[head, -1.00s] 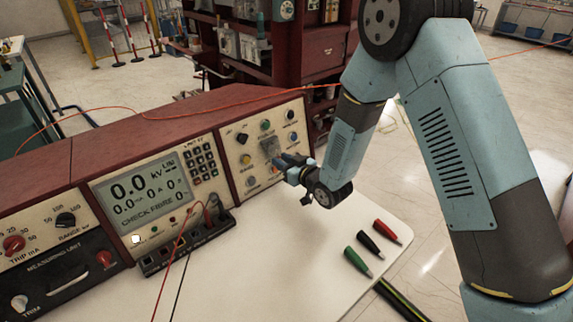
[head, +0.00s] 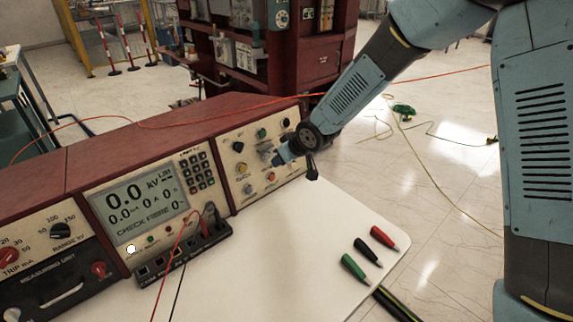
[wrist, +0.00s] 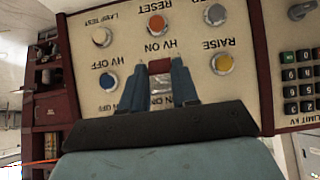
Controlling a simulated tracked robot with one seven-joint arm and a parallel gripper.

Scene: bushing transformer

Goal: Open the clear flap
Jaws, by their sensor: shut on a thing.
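The control panel (head: 235,165) with coloured buttons is at the right end of the maroon console. In the wrist view, the panel appears upside down, and a red button (wrist: 159,66) marked HV ON shows between my fingertips. The clear flap (wrist: 161,86) appears as a pale, see-through piece between the fingers at that button; its edges and tilt are hard to make out. My gripper (wrist: 158,84) is shut on the flap. In the head view, my gripper (head: 277,158) is at the panel face and hides most of the flap.
Nearby are a red button (wrist: 157,25), a blue HV OFF button (wrist: 108,81) and a yellow RAISE button (wrist: 222,64). A white tabletop (head: 290,235) lies below, with green, black and red plugs (head: 368,252). An orange cable runs over the console.

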